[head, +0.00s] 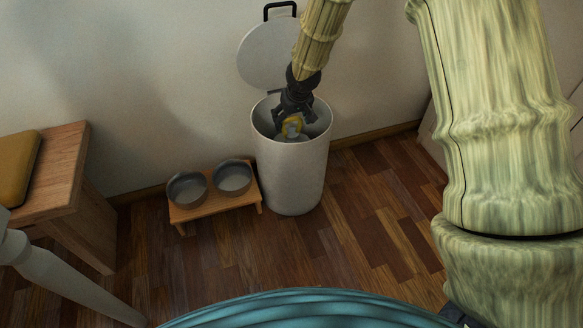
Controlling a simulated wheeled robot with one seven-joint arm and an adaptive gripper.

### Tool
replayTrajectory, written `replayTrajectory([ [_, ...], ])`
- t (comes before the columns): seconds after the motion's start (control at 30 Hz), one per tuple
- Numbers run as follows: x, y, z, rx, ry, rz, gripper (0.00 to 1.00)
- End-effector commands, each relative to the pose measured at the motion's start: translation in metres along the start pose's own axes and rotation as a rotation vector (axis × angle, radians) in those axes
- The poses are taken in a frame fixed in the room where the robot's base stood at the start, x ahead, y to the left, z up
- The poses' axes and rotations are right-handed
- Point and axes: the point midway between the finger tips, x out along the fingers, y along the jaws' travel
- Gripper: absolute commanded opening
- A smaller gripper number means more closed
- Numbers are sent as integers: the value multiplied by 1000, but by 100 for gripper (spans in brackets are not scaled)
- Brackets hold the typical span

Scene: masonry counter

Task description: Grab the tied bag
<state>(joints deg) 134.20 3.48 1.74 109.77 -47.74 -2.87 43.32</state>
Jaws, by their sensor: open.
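A tall white bin (291,172) stands on the floor against the wall, with its round lid (268,54) raised behind it. My gripper (292,124) reaches down into the bin's mouth and is open. The rest of the bin's inside is hidden by the gripper and the bin's wall.
A low wooden stand (215,205) with two grey bowls sits just left of the bin. A wooden bench (62,180) with a yellow cushion (17,165) is at the far left. The wooden floor (365,240) right of the bin is clear.

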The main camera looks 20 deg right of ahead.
Motion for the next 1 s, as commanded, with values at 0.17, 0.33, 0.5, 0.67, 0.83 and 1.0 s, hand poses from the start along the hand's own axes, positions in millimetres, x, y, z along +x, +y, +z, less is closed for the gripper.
replayTrajectory([
  [0.17, 25, 0, 2, -1, -1, 0, 77],
  [0.33, 46, 0, 2, -1, -1, 0, 77],
  [0.5, 49, 0, 0, -1, -1, 0, 77],
  [0.67, 49, 0, 0, -1, -1, 0, 71],
  [0.83, 49, 0, 1, -1, -1, 0, 40],
  [1.0, 49, 0, 1, -1, -1, -1, 10],
])
